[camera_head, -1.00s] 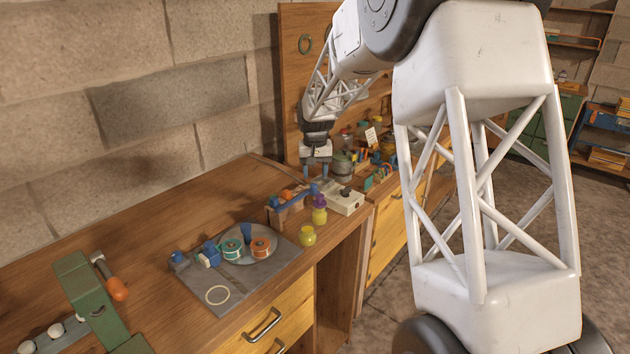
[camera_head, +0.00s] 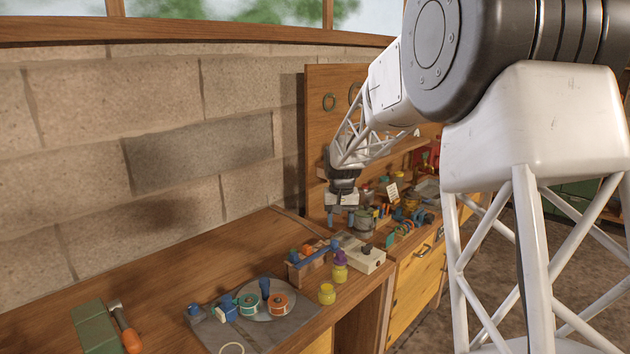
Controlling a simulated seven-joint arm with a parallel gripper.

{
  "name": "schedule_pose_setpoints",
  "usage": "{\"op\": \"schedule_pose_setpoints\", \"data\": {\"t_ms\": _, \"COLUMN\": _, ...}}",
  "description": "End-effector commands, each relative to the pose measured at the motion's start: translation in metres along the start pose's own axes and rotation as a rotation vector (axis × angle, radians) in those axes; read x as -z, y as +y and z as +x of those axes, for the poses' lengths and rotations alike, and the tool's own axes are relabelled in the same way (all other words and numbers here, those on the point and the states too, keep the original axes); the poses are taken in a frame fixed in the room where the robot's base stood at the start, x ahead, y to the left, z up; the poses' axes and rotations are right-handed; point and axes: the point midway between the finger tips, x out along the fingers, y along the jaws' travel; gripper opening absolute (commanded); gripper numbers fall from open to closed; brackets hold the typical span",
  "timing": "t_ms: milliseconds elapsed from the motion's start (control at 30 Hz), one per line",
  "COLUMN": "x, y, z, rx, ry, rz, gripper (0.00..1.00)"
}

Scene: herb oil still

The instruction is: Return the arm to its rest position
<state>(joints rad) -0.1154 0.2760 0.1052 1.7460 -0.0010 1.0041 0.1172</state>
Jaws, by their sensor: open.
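My gripper (camera_head: 342,219) points down over the far part of the wooden bench (camera_head: 180,262). Its two blue fingertips are apart and I see nothing between them. It hangs above and behind a white box with a dark knob (camera_head: 366,256). A greenish-grey pot (camera_head: 366,222) stands just to its right. I cannot tell the exact gap between the fingers and the things behind them.
A grey mat (camera_head: 285,333) holds a round plate with a teal spool (camera_head: 249,305) and an orange spool (camera_head: 278,304). A yellow jar (camera_head: 327,293), a purple-topped bottle (camera_head: 340,267) and a small wooden rack (camera_head: 308,268) stand nearby.

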Motion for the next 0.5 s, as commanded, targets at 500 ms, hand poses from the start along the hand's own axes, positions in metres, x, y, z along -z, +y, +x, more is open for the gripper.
{"op": "schedule_pose_setpoints", "data": {"t_ms": 500, "x": -0.106, "y": 0.032, "z": -0.061, "rx": 0.002, "ry": 0.047, "rz": 0.006, "gripper": 0.5}}
